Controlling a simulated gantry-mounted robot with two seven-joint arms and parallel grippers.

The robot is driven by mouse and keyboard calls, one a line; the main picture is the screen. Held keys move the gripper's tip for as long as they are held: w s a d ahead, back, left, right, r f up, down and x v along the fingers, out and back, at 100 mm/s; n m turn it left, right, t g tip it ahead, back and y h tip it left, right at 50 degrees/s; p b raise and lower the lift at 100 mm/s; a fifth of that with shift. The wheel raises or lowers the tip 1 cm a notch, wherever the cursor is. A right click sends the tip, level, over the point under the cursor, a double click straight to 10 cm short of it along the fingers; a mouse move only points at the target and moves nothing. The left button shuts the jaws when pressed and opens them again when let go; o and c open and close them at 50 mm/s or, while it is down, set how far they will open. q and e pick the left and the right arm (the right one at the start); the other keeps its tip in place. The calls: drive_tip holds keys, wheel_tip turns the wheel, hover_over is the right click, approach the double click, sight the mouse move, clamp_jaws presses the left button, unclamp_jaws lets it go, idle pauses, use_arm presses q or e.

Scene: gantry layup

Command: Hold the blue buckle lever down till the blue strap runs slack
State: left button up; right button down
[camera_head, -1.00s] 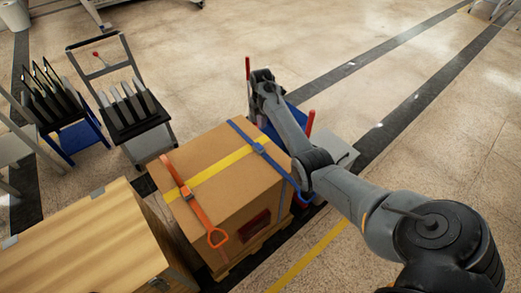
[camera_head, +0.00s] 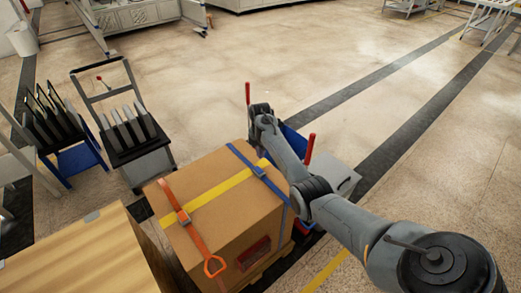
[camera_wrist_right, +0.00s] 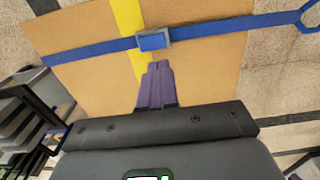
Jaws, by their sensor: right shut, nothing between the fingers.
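A cardboard box (camera_head: 215,190) stands on a pallet, with a blue strap (camera_head: 240,154) across its top. The blue buckle (camera_head: 260,171) sits on that strap, over a yellow band. In the right wrist view the buckle (camera_wrist_right: 153,40) is just ahead of my right gripper (camera_wrist_right: 157,66). Its purple fingers are shut together and empty, apart from the buckle in the picture; I cannot tell their height above the box. The strap (camera_wrist_right: 235,25) lies straight and ends in a blue loop (camera_wrist_right: 309,17). In the head view my right arm hides the gripper's fingers. My left gripper is out of view.
An orange strap (camera_head: 197,240) with its own buckle and loop crosses the same box. A wooden-topped crate (camera_head: 75,255) stands at lower left. Carts with upright dark panels (camera_head: 135,135) stand behind. Red posts (camera_head: 309,149) rise near my right arm. Open floor lies to the right.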

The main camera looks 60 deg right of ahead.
sight(260, 171)
wheel_tip(260, 171, down, 8)
drive_tip(key=b, duration=0.3)
drive_tip(key=shift+r, duration=0.25)
drive_tip(key=shift+f+b, duration=0.4)
drive_tip(key=shift+f, duration=0.35)
